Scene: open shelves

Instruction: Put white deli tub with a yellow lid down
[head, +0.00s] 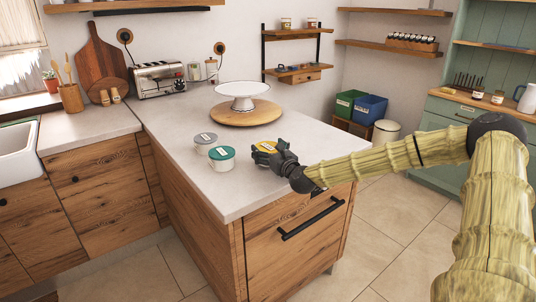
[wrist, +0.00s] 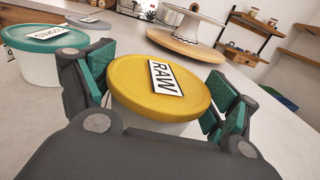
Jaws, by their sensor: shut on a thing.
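The white deli tub with a yellow lid (wrist: 137,85) is between the fingers of my gripper (wrist: 165,100) in the wrist view. A label reading "RAW" lies on its lid. In the head view the yellow lid (head: 264,146) shows beside my gripper (head: 272,153), low over the right part of the pale countertop (head: 190,150). My gripper is shut on this tub, with its green pads at the tub's sides. The tub's underside is hidden, so I cannot tell whether it touches the counter.
A teal-lidded tub (head: 221,153) and a grey-lidded tub (head: 205,140) stand just left of the held tub. A white cake stand (head: 243,89) on a round wooden board (head: 246,113) stands behind. The counter's front left is clear.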

